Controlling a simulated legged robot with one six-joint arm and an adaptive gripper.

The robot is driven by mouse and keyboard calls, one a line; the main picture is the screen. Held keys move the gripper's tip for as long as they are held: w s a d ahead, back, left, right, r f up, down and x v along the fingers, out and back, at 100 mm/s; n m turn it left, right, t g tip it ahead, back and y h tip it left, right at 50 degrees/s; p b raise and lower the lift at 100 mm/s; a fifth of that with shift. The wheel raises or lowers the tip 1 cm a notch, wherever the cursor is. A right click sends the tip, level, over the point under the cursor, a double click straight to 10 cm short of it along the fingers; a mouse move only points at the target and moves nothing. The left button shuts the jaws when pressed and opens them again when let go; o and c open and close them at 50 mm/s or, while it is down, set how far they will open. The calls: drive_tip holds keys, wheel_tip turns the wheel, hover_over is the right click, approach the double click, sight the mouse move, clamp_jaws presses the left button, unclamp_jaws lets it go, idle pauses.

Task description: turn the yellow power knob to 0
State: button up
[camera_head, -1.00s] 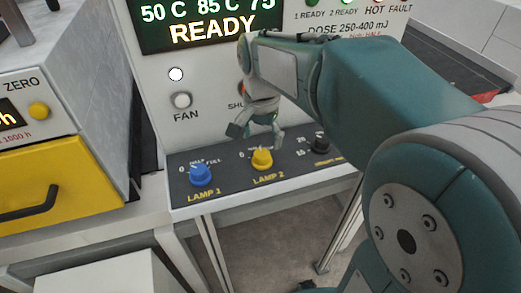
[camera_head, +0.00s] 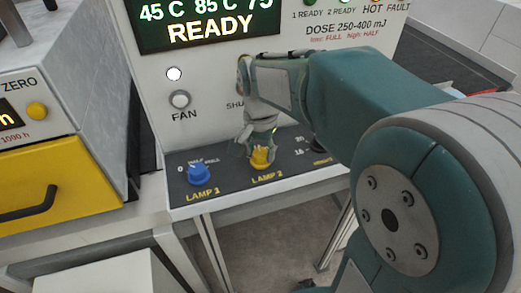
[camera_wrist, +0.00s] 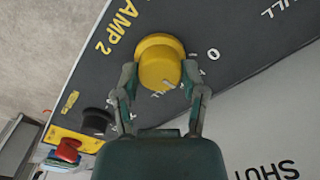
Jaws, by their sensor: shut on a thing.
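The yellow LAMP 2 knob (camera_head: 260,163) sits on the dark sloping control panel (camera_head: 228,177). My gripper (camera_head: 261,152) is down over it from above and hides its upper part in the head view. In the wrist view, my gripper (camera_wrist: 163,88) has one finger on each side of the yellow knob (camera_wrist: 156,58) and is shut on it. A white mark on the knob points to the lower right in the wrist view. The printed 0 (camera_wrist: 212,54) lies to the right of the knob, apart from that mark. The other scale labels are partly hidden by a finger.
A blue LAMP 1 knob (camera_head: 198,175) stands left of the yellow one. A black knob (camera_head: 318,146) is to its right, partly behind my arm; it also shows in the wrist view (camera_wrist: 97,121). A red knob (camera_wrist: 68,150) shows beyond it. The panel's display (camera_head: 205,22) reads READY.

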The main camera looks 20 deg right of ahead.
drive_tip(key=shift+n, duration=0.3)
drive_tip(key=n, duration=0.4)
drive_tip(key=shift+f, duration=0.1)
drive_tip(key=shift+n, duration=2.2)
drive_tip(key=o, duration=1.2)
drive_tip(key=shift+c, duration=0.2)
